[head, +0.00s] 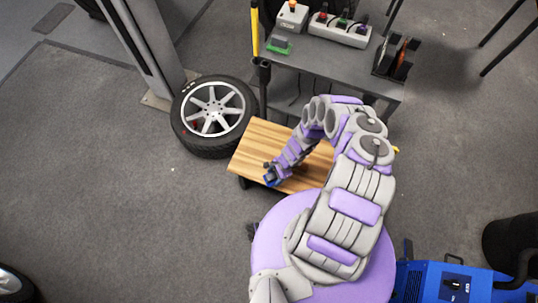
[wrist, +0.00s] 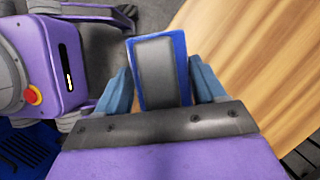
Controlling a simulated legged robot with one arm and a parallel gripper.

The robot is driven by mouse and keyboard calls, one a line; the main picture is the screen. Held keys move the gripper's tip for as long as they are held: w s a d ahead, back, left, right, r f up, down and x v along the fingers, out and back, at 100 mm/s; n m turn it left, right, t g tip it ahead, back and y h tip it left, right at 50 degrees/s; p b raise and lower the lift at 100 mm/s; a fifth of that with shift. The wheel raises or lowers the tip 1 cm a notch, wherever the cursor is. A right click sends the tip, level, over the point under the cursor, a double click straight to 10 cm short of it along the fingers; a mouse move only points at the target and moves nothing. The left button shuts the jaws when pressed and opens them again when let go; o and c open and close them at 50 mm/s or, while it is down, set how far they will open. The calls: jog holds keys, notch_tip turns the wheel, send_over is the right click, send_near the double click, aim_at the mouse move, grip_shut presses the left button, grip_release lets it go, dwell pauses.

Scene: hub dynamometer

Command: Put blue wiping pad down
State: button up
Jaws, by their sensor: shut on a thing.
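The blue wiping pad (wrist: 181,62) has a grey centre and blue edges and sits between the two fingers of my gripper (wrist: 163,85) in the wrist view. My gripper is shut on it. In the head view my gripper (head: 272,173) is near the left front part of a wooden-topped low cart (head: 262,140), with a small bit of the blue pad (head: 271,181) showing at its tip. I cannot tell whether the pad touches the wooden top. My arm hides the right part of that top.
A wheel with a tyre (head: 213,112) lies on the floor left of the cart. A grey bench (head: 335,68) behind carries a switch box (head: 340,29), a green item (head: 279,45) and a dark rack (head: 397,58). A blue machine (head: 450,284) stands lower right.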

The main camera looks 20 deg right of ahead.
jog(key=b, duration=0.6)
send_over(268, 158)
jog(key=s, duration=0.1)
jog(key=shift+s+d+f, duration=0.1)
jog(key=shift+d+f, duration=0.2)
jog(key=shift+f, duration=0.4)
jog(key=shift+w+d, duration=0.35)
jog(key=shift+w, duration=0.4)
jog(key=f, duration=0.1)
jog(key=f+b, duration=0.1)
jog(key=shift+s+f, duration=0.2)
jog(key=shift+f, duration=0.6)
jog(key=shift+w+a+r, duration=0.1)
jog(key=shift+a, duration=0.05)
jog(key=shift+f, duration=0.2)
